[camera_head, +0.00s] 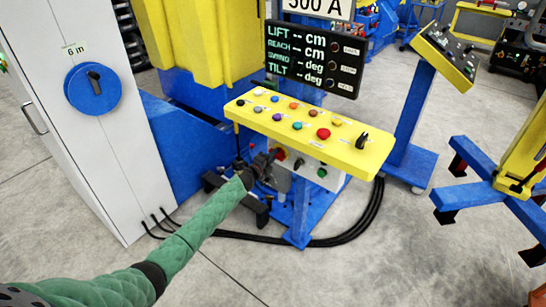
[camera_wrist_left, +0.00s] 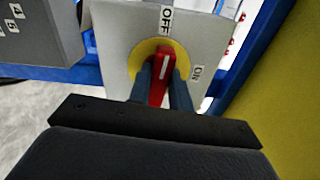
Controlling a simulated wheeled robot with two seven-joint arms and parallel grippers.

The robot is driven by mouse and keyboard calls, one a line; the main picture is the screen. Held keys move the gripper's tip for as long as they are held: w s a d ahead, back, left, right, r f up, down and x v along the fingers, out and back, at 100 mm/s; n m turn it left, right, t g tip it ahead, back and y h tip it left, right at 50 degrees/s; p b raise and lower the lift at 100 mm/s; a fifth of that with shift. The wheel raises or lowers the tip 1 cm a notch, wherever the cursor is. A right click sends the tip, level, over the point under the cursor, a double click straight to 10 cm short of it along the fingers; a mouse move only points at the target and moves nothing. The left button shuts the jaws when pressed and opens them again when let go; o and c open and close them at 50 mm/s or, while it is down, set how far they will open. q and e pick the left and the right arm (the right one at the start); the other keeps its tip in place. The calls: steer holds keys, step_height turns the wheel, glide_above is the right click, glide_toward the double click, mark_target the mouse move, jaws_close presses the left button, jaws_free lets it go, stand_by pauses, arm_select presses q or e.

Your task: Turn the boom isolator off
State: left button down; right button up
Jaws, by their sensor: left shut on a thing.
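The boom isolator is a red handle (camera_wrist_left: 161,88) on a round yellow plate (camera_wrist_left: 138,54), set in a grey panel (camera_wrist_left: 111,36). The panel carries an OFF label (camera_wrist_left: 166,19) above the handle and an ON label (camera_wrist_left: 196,72) to its right in the left wrist view. The handle's white line runs up the picture, toward OFF. My left gripper (camera_wrist_left: 164,84) is shut on the handle, one finger on each side. In the head view my left gripper (camera_head: 268,160) is at the panel below the yellow console and hides much of the isolator. My right gripper is not in view.
The yellow console (camera_head: 290,134) with several coloured buttons overhangs the panel. A display (camera_head: 313,62) stands behind it. A white cabinet (camera_head: 120,150) with a blue dial (camera_head: 93,98) is on the left. Black cables (camera_head: 340,238) lie on the floor. Open floor is at the front right.

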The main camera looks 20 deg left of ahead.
arm_select(q)
steer(key=shift+a+f+n, duration=0.1)
steer(key=shift+f+n, duration=0.05)
steer(key=shift+n, duration=0.55)
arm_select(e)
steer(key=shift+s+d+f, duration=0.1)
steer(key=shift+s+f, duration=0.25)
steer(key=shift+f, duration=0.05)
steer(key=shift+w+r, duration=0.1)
arm_select(q)
steer(key=c, duration=1.3)
jaws_free()
steer(key=shift+s, duration=0.1)
steer(key=b+v, duration=0.2)
steer(key=v, duration=0.5)
steer(key=shift+s+a, duration=0.15)
steer(key=shift+s, duration=0.1)
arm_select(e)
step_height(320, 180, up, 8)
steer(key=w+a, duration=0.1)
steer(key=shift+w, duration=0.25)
